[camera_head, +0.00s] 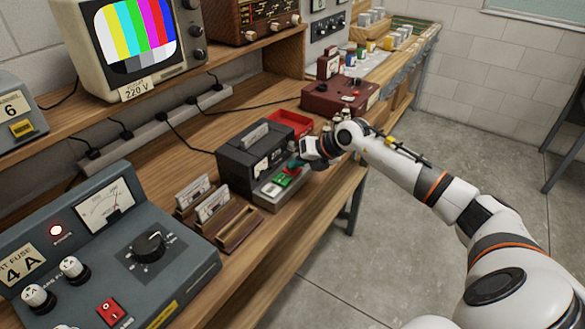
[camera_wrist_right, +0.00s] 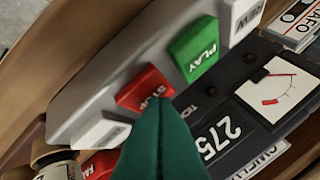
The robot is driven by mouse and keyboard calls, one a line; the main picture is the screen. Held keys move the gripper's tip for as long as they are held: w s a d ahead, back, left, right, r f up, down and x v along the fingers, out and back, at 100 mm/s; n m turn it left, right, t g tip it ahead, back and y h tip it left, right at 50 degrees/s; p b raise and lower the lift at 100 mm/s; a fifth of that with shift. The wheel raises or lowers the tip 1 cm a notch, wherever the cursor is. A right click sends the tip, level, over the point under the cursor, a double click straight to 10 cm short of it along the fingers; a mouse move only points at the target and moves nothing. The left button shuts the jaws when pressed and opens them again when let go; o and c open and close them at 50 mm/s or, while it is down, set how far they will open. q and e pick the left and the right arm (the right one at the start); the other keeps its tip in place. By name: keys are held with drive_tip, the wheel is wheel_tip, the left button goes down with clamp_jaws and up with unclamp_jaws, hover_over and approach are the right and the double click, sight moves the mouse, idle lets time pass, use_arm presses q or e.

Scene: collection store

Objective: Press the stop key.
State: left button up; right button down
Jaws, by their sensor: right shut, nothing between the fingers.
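The red stop key (camera_wrist_right: 143,90) is on the grey key strip of a dark tape recorder (camera_head: 253,150), between the green play key (camera_wrist_right: 196,48) and a white key (camera_wrist_right: 102,130). My right gripper (camera_wrist_right: 165,102) is shut and empty, its green fingertips over the stop key's lower edge and hiding part of its lettering. I cannot tell whether they touch it. My left gripper is out of view.
A red tray (camera_head: 290,124) and a dark red box (camera_head: 340,98) are behind the recorder. A television (camera_head: 135,40) sits on the shelf.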

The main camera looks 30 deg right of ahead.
sight(297, 171)
drive_tip(key=shift+r+p, duration=0.45)
drive_tip(key=shift+r, duration=0.25)
drive_tip(key=shift+r+p, duration=1.9)
drive_tip(key=shift+r, duration=0.7)
drive_tip(key=shift+f, duration=0.1)
